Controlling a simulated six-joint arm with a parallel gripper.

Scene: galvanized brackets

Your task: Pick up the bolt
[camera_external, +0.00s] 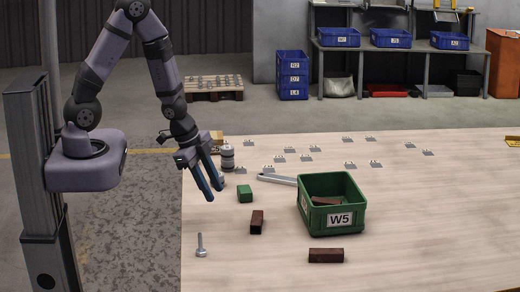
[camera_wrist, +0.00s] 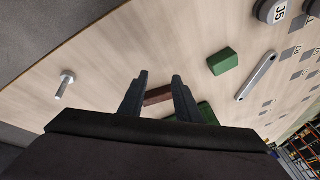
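The bolt (camera_external: 200,246) is a small grey metal bolt near the table's left front in the external view. Its shank points away from the camera and its head is toward the front. In the wrist view the bolt (camera_wrist: 65,83) shows at the left, apart from the fingers. My gripper (camera_external: 208,193) is above the table's left edge area, farther back than the bolt and not touching it. In the wrist view my gripper (camera_wrist: 159,77) has its two dark fingers spread with nothing held between them. A brown block shows beyond the fingers, on the table.
A green crate (camera_external: 316,222) labelled W5 stands to the right with a brown block inside. A green block (camera_external: 245,194), brown blocks (camera_external: 257,222) (camera_external: 326,255), a grey wrench (camera_external: 278,180) and a grey cylinder (camera_external: 228,156) are nearby. Several brackets lie farther back. Table around the bolt is clear.

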